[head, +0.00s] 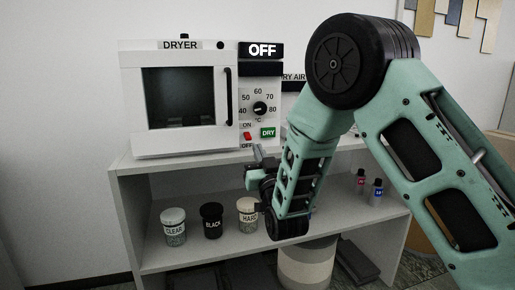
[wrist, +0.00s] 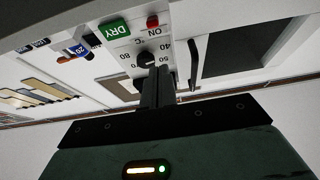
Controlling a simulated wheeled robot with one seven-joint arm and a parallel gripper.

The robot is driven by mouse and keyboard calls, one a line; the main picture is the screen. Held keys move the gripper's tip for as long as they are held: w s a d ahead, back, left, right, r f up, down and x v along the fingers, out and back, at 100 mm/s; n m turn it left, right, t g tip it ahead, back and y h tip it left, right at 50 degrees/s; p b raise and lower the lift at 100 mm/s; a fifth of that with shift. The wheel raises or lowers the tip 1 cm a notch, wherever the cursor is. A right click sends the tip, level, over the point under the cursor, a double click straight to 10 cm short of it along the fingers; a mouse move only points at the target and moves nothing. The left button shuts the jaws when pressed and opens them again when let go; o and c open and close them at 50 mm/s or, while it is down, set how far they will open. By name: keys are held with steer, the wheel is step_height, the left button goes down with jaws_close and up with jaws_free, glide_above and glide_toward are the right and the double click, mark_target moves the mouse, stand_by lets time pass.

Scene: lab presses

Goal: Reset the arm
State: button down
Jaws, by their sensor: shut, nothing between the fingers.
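My arm reaches in from the right, its green and black links bent down in front of the shelf unit. My gripper (head: 257,158) is just in front of and below the dryer's control panel; it also shows in the wrist view (wrist: 158,80). Its fingers are together with nothing between them. The white dryer (head: 137,95) has its door closed, and its display (head: 262,50) reads OFF. A temperature dial (head: 260,108), a red ON/OFF switch (head: 248,136) and a green DRY button (head: 268,132) are on the panel. In the wrist view the panel is upside down, with the dial (wrist: 146,59) beyond the fingertips.
On the lower shelf (head: 165,257) stand jars marked CLEAR (head: 174,228), BLACK (head: 212,222) and HARD (head: 246,213), the last close to my wrist. Two small bottles (head: 361,181) (head: 376,193) stand right of my forearm.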

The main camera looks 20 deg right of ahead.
stand_by(0.4)
steer(key=s+a+f+n+g+y, duration=0.2)
steer(key=s+a+f+g, duration=0.4)
steer(key=s, duration=0.3)
steer(key=s+a+f+n+g+y, duration=0.2)
steer(key=s+a+f+g+y, duration=0.1)
steer(key=s+a+g, duration=0.5)
steer(key=s+d+f+n+g+h, duration=0.15)
steer(key=s+d+g, duration=0.3)
steer(key=s, duration=0.75)
steer(key=s+d+f+n+g+h, duration=0.1)
steer(key=s+d+n+g+h, duration=0.3)
steer(key=s, duration=0.8)
step_height(320, 180, up, 24)
steer(key=m+y+p, duration=0.1)
steer(key=m+p, duration=0.1)
steer(key=p, duration=2.1)
steer(key=shift+w+a+p, duration=0.25)
steer(key=shift+a+p, duration=0.1)
steer(key=shift+a, duration=0.1)
steer(key=shift+f+g, duration=0.1)
steer(key=shift+g, duration=0.15)
